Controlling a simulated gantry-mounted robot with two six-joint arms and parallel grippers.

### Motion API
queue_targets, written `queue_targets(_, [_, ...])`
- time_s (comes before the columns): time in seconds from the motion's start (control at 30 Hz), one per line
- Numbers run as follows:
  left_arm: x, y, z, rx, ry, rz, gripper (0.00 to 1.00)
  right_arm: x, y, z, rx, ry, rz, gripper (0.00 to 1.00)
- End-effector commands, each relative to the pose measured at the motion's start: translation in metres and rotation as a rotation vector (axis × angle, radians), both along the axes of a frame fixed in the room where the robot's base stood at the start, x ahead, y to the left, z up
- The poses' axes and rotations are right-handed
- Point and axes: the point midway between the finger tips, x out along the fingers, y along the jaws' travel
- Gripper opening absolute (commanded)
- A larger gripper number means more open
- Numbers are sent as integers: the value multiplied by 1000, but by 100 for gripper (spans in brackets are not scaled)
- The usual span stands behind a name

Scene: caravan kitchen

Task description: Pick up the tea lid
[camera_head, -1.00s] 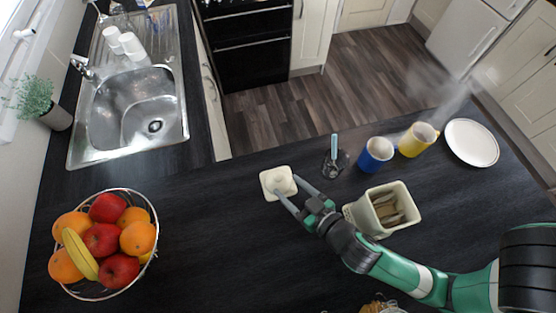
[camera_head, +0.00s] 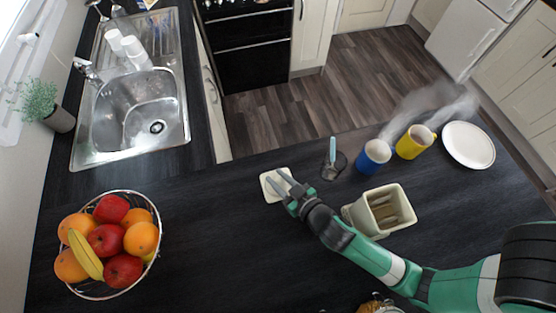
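The cream, square tea lid (camera_head: 267,193) lies on the dark worktop, left of the open cream tea canister (camera_head: 353,215). My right gripper (camera_head: 275,176) is over the lid, with its two grey fingers lying across the middle of it. The fingers are apart with a narrow gap between them. The lid's knob is hidden by the fingers, so I cannot tell whether they grip it. My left gripper is not in view.
A glass with a spoon (camera_head: 333,165), a steaming blue mug (camera_head: 373,157), a steaming yellow mug (camera_head: 411,145) and a white plate (camera_head: 468,144) stand along the worktop's far edge. A fruit basket (camera_head: 148,263) stands at left. The worktop between basket and lid is clear.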

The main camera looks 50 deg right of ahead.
Motion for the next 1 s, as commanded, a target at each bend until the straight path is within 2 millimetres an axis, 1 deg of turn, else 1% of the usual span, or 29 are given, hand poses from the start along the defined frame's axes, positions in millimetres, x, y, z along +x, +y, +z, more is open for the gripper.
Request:
queue_targets(0.03, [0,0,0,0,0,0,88,0,0,0,0,0,0,23])
queue_targets(0.1, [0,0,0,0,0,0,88,0,0,0,0,0,0,10])
queue_targets(0.17, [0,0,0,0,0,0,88,0,0,0,0,0,0,0])
queue_targets(0.57, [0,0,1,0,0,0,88,0,0,3,0,-2,0,0])
queue_targets(0.67, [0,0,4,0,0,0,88,0,0,15,1,-4,-1,0])
queue_targets(0.9, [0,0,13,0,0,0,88,1,0,70,1,-7,0,0])
queue_targets(0.97, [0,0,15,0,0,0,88,0,0,82,1,-6,0,0])
queue_targets(1.0, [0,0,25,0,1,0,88,0,0,93,0,-3,1,0])
